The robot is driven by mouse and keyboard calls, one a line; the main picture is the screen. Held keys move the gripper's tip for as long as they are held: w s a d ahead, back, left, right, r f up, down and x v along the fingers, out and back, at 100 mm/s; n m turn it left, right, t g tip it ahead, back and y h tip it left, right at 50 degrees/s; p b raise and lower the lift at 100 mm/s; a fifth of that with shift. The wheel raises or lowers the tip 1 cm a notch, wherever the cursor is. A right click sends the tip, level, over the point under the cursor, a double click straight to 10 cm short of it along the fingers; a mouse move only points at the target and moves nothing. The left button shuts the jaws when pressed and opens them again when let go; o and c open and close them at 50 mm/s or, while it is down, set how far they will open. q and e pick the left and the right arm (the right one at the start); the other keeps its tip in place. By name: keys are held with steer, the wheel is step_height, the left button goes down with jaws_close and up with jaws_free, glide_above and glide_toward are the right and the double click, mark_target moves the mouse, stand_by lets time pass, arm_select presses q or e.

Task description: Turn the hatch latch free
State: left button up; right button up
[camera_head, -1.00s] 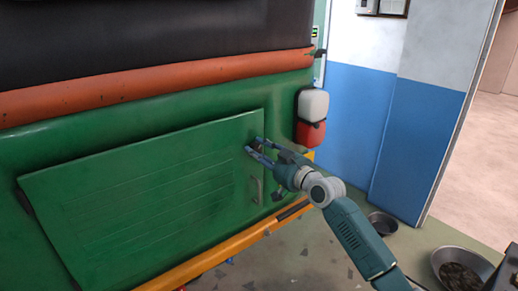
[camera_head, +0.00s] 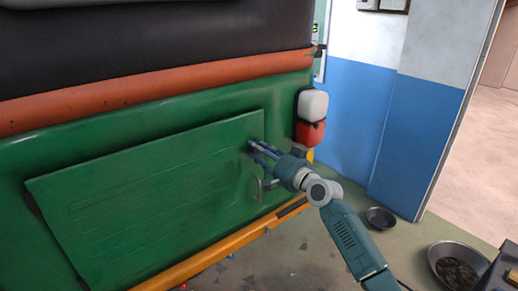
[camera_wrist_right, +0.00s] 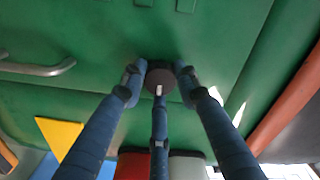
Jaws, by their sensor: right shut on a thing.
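The green hatch (camera_head: 150,195) is a ribbed panel on the side of the green rickshaw body. The hatch latch (camera_wrist_right: 165,78) is a dark round knob near the hatch's upper right edge; in the head view it is mostly hidden by my fingers. My right gripper (camera_head: 254,149) reaches it from the right. In the right wrist view the blue fingers of my right gripper (camera_wrist_right: 158,85) are closed around the knob, with a pale mark on its face. A metal handle (camera_head: 258,188) sits below the latch; it also shows in the right wrist view (camera_wrist_right: 38,68). My left gripper is not in view.
Metal bowls (camera_head: 380,218) stand on the floor at right, before a blue and white wall (camera_head: 365,130).

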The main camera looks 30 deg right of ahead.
steer(key=shift+d+r+m, duration=0.2)
steer(key=shift+r+m, duration=0.15)
steer(key=shift+m, duration=0.15)
steer(key=o, duration=1.2)
steer(key=shift+c, duration=0.2)
steer(key=shift+f, duration=0.2)
steer(key=s, duration=1.2)
steer(key=shift+d, duration=0.45)
